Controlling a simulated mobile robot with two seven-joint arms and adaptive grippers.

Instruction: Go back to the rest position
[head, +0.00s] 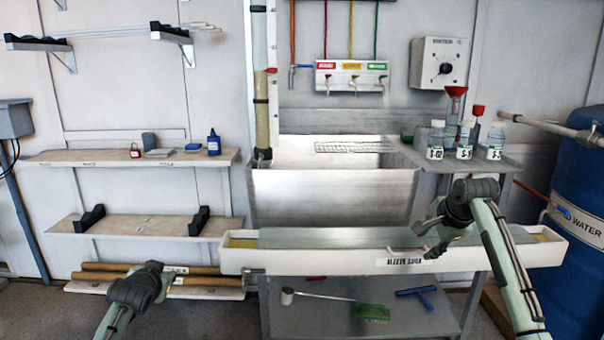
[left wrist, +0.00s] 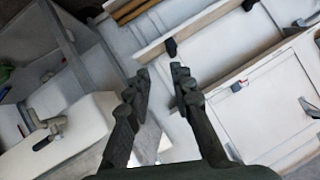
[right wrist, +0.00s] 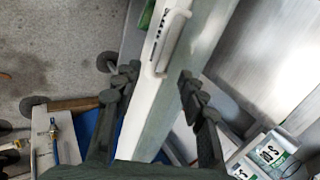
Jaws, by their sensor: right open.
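My left gripper (head: 152,278) is at the lower left in the head view, in front of the low shelf with brown tubes. The left wrist view shows its two fingers (left wrist: 160,74) apart with nothing between them. My right gripper (head: 428,236) is over the right part of the long white trough (head: 330,262) labelled "SLEEVE". In the right wrist view its fingers (right wrist: 158,78) are apart and empty, with the trough (right wrist: 150,110) running below and between them. Whether the right fingers touch the trough cannot be told.
A side shelf (head: 505,162) at the right holds labelled bottles (head: 466,140) and red funnels. A blue water barrel (head: 570,190) stands far right. A steel basin (head: 335,200) is behind the trough. A lower shelf (head: 290,318) holds a green brush (head: 370,312) and blue tool (head: 415,292).

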